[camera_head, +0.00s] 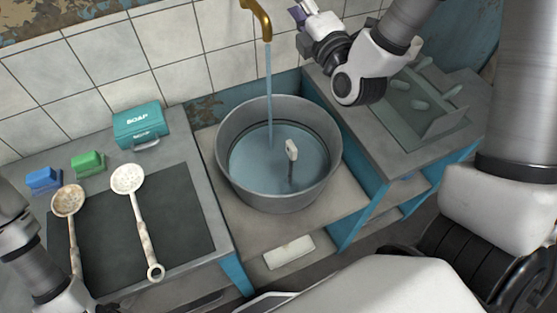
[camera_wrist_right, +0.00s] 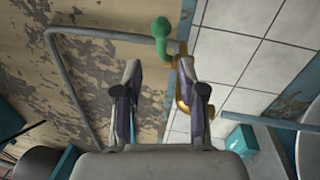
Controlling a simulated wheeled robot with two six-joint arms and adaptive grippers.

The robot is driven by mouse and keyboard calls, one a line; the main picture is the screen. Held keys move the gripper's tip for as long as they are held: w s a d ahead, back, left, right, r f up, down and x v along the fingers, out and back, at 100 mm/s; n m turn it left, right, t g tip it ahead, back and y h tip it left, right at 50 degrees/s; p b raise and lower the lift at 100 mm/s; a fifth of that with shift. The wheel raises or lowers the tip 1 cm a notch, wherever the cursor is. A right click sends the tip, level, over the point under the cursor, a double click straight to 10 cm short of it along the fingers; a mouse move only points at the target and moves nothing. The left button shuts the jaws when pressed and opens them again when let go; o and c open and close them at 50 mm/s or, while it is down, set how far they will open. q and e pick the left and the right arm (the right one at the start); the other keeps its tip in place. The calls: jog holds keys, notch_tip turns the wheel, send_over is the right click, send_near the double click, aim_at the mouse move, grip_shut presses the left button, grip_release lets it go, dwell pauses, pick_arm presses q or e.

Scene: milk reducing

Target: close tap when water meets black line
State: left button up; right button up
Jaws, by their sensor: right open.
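A brass tap (camera_head: 262,22) on the tiled wall pours a thin water stream (camera_head: 269,90) into a round grey metal pot (camera_head: 228,177). Water (camera_head: 258,165) stands in the pot, and the dark line (camera_head: 318,130) on its inner wall shows above the surface at the back. My right gripper (camera_head: 298,16) is beside the tap, to its right. In the right wrist view its fingers (camera_wrist_right: 160,85) are apart and empty. The tap's green handle (camera_wrist_right: 162,38) is beyond the fingertips, with the brass body (camera_wrist_right: 184,92) by the right finger.
A white-topped item (camera_head: 291,150) stands in the pot.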

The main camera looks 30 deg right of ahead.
dwell(0.4)
grip_shut()
